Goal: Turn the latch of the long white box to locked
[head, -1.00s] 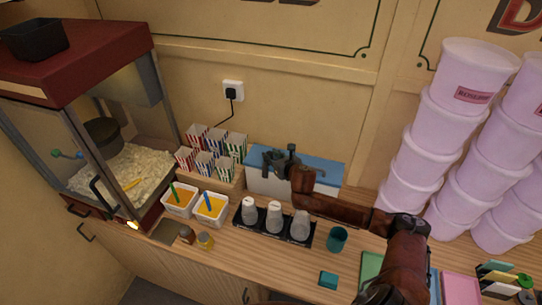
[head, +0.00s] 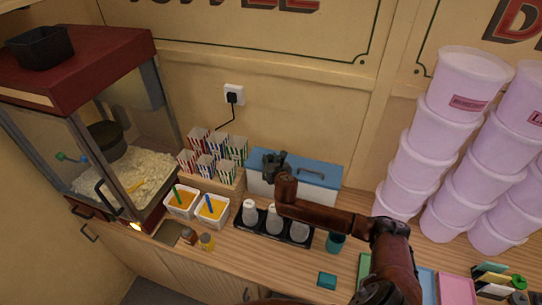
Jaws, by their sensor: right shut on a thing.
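The long white box (head: 322,194) stands against the back wall, with a blue lid (head: 322,168) and a dark handle (head: 312,174) on top. My right gripper (head: 269,168) is at the left part of the box, over the lid and its front edge. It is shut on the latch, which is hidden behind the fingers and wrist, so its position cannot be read. My right arm reaches in from the lower right. My left gripper is not in view.
Striped popcorn boxes (head: 208,165) stand just left of the white box. A dark rack of white-capped bottles (head: 273,220) is in front, with a teal cup (head: 335,243) beside it. Pink tubs (head: 408,190) are stacked at right. A popcorn machine (head: 85,100) stands at left.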

